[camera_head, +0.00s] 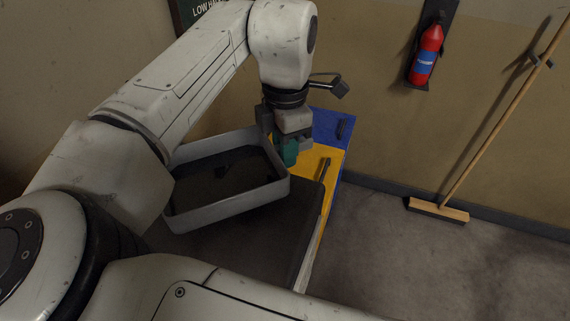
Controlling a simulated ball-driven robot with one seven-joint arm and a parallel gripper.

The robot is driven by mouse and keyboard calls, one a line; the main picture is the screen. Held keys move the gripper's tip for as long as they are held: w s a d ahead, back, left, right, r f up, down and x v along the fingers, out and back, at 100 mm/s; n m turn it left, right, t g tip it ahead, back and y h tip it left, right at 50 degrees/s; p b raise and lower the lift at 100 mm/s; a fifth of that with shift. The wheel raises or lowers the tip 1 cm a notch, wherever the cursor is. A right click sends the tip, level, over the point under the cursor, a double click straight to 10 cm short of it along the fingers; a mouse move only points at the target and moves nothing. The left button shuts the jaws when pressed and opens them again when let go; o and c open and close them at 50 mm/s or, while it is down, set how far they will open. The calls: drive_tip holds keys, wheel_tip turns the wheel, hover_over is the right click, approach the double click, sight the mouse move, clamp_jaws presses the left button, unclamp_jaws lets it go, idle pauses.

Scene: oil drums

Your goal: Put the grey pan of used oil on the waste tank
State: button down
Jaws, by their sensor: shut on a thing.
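The grey pan (281,192) is a shallow rectangular tray with dark oil in it. It looks roughly level, and its left end is partly behind my arm. My gripper (287,146) points down at the pan's far right side and is shut on it at a green piece, which looks like a grip. The fingertips are partly hidden. Under and beside the pan is a dark flat top (285,225) with a pale right edge. I cannot tell whether the pan touches it, or which unit is the waste tank.
Beyond the dark top are a yellow surface (307,161) and a blue surface (326,124), each with a dark handle-like part. A red extinguisher (425,56) hangs on the wall. A broom (439,210) leans at the right. The floor at the lower right is clear.

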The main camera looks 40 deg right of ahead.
wheel_tip(320, 180, down, 3)
drive_tip(key=shift+f+b, duration=0.1)
drive_tip(key=shift+b, duration=1.05)
drive_tip(key=c, duration=1)
unclamp_jaws()
drive_tip(key=shift+o, duration=0.2)
wheel_tip(320, 180, up, 12)
drive_tip(key=shift+r, duration=0.15)
